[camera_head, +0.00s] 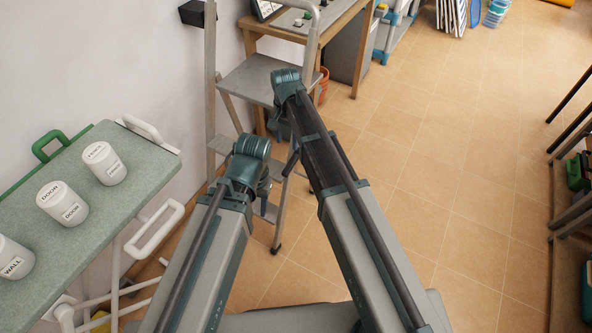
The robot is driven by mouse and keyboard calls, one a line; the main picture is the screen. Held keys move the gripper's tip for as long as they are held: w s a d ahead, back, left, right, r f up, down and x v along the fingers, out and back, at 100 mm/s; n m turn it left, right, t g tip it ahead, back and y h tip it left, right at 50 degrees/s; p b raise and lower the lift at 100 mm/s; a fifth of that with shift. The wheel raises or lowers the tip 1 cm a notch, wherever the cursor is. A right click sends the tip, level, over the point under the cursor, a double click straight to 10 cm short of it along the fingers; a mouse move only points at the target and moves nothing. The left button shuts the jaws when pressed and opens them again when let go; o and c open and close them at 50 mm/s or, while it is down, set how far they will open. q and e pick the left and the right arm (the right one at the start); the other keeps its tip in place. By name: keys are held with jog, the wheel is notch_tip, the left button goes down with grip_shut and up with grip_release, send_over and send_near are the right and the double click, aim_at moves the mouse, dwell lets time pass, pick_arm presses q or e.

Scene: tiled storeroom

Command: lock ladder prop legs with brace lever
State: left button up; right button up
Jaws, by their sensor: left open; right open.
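A grey stepladder (253,79) stands open against the wall, with its flat top platform, tall rails and lower treads in view. Its lower legs are partly hidden behind my arms, and I cannot make out the brace lever. My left gripper (268,186) is at the end of the lower arm, in front of the ladder's lower treads, and is open. My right gripper (276,122) is higher, just below the platform's front edge, and is open. Both grippers are largely covered by their own wrists. I cannot tell whether either touches the ladder.
A green-topped trolley (130,152) with several labelled white tins (104,164) stands at the left. A wooden desk (325,27) and an orange bucket (321,86) are behind the ladder. Shelving (575,215) lines the right edge. The tiled floor (450,170) between is clear.

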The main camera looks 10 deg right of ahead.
aim_at(288, 167)
jog(key=shift+f, duration=0.1)
notch_tip(288, 167, down, 14)
jog(key=b, duration=1.4)
jog(key=shift+r, duration=0.2)
grip_shut()
dwell(0.6)
